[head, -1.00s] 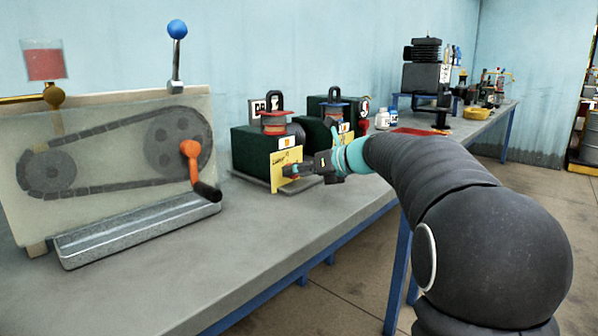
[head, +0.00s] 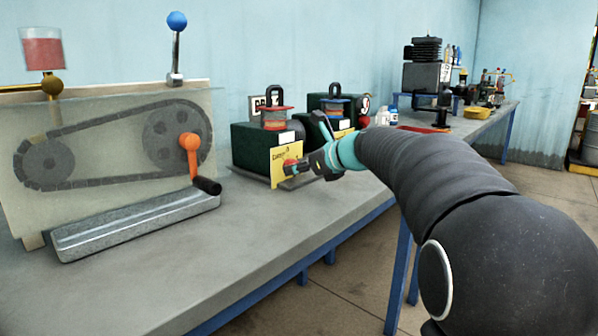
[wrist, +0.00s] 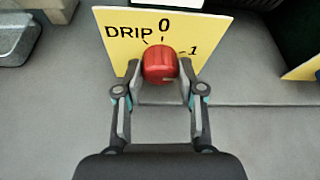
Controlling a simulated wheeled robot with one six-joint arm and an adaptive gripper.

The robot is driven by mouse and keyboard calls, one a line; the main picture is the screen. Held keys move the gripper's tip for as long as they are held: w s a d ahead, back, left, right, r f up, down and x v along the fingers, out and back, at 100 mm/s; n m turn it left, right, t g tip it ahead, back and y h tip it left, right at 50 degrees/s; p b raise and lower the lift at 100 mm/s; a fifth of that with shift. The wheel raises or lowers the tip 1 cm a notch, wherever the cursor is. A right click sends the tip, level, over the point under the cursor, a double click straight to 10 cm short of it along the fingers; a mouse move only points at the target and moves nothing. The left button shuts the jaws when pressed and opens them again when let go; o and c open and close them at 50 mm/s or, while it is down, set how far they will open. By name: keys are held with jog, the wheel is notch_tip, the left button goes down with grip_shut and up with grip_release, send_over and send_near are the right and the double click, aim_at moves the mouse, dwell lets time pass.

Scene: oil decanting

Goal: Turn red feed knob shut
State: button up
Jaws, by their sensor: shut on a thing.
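The red feed knob (wrist: 159,64) sits on the front of a yellow plate (wrist: 112,37) marked "DRIP", "0" and "1" with short black ticks. In the wrist view my gripper (wrist: 159,79) has one finger on each side of the knob, shut on it. A small pale mark shows low on the knob's face. In the head view the yellow plate (head: 284,165) stands before the nearer dark green box (head: 252,149), and my gripper (head: 297,168) reaches its front from the right. The knob (head: 290,162) is small and partly covered there.
A second green box unit (head: 334,108) stands just behind to the right. A chain-drive panel (head: 110,140) with an orange crank (head: 190,160) and a metal tray (head: 135,225) stand at the left. The grey bench top (head: 260,235) in front is clear.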

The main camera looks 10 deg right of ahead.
jog(key=n+b, duration=0.1)
jog(key=b, duration=0.1)
jog(key=n+t+h+b, duration=0.1)
jog(key=n+b, duration=0.1)
jog(key=shift+s+a+f+t+h, duration=0.1)
jog(key=shift+a+f+t+h, duration=0.05)
jog(key=shift+f+t+h, duration=0.15)
jog(key=n+t+b, duration=0.1)
jog(key=b, duration=0.2)
jog(key=shift+n+h, duration=0.4)
jog(key=shift+r+b, duration=0.1)
jog(key=shift+b, duration=0.3)
jog(key=shift+r+n, duration=0.1)
jog(key=shift+n, duration=0.3)
jog(key=o, duration=1.1)
jog(key=shift+o, duration=0.2)
jog(key=shift+v, duration=4.05)
